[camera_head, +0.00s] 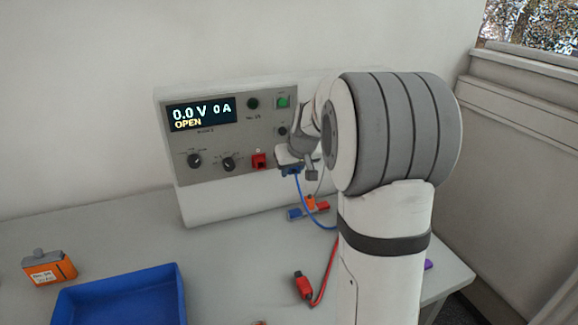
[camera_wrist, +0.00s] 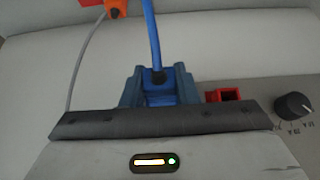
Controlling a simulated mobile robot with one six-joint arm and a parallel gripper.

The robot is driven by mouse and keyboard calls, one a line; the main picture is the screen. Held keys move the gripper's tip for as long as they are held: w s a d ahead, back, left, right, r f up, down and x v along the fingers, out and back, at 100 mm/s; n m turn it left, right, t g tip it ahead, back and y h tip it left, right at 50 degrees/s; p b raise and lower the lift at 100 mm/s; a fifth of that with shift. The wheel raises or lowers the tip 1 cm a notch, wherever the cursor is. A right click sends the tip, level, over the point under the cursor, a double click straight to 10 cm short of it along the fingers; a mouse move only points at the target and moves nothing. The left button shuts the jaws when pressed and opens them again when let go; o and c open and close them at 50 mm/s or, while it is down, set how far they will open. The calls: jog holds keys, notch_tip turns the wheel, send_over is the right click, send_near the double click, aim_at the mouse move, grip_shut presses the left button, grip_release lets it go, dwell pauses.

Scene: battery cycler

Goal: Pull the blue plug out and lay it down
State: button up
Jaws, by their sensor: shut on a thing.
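The blue plug (camera_wrist: 158,92) sits between the two fingers of my gripper (camera_wrist: 158,88) in the wrist view, with its blue cable leading away from it. In the head view my gripper (camera_head: 292,165) is at the lower front of the cycler panel (camera_head: 228,140), just right of the red socket (camera_head: 259,160). It is shut on the plug, and a little of the plug (camera_head: 291,172) shows below the fingers. The blue cable (camera_head: 306,194) hangs down toward the table. The plug's socket is hidden, so I cannot tell whether the plug is still seated.
A red plug (camera_head: 303,285) with a red cable lies on the table. An orange piece with red and blue ends (camera_head: 309,207) lies below the panel. An orange battery (camera_head: 50,270) and a blue tray (camera_head: 120,294) are at left. The table's left middle is clear.

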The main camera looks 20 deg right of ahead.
jog(key=shift+s, duration=0.15)
jog(key=shift+s+b, duration=1.3)
jog(key=shift+s, duration=1.45)
jog(key=shift+f, duration=0.1)
